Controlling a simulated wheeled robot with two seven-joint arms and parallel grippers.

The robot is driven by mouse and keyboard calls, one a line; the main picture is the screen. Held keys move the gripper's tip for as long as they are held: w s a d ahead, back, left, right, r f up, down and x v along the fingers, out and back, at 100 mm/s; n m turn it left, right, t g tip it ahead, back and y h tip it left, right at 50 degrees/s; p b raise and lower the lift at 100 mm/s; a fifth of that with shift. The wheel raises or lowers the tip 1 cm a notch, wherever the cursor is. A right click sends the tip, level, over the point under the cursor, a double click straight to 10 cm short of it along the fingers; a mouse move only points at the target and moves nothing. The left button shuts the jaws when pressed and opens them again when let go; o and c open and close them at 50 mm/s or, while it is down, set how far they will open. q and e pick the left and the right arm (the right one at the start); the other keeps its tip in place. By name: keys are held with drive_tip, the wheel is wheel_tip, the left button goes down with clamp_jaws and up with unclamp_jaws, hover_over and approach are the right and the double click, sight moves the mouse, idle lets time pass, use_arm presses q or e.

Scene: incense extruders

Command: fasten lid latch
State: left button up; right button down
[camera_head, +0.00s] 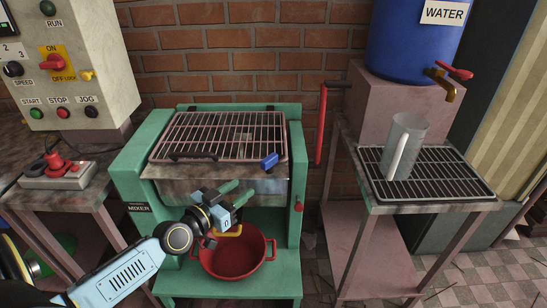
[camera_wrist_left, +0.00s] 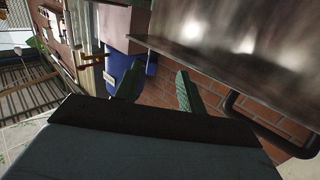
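The mixer (camera_head: 130,172) is a green frame around a metal trough (camera_head: 215,184). Its barred grid lid (camera_head: 225,130) lies flat over the trough, with a dark handle along its front left edge. A blue latch (camera_head: 269,160) sits at the lid's front right corner. My left gripper (camera_head: 238,192) is in front of the trough, below and left of the latch, apart from it. Its two green fingers stand apart with nothing held; the left wrist view shows the gap between them (camera_wrist_left: 157,88). I cannot make out the latch in the left wrist view. My right gripper is not in view.
A red bowl (camera_head: 236,256) stands on the mixer's lower shelf, below my gripper. A red lever (camera_head: 322,125) rises right of the mixer. A control box (camera_head: 75,65) is at left.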

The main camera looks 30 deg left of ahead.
sight(274, 157)
use_arm(q)
drive_tip(key=shift+t+h, duration=0.3)
drive_tip(key=w+d+r, duration=0.1)
drive_tip(key=w, duration=0.3)
drive_tip(key=w+r, duration=0.1)
drive_tip(key=w, duration=0.4)
drive_tip(key=w+d+r, duration=0.1)
drive_tip(key=w, duration=0.3)
drive_tip(key=shift+w+d, duration=0.2)
drive_tip(key=shift+d, duration=0.15)
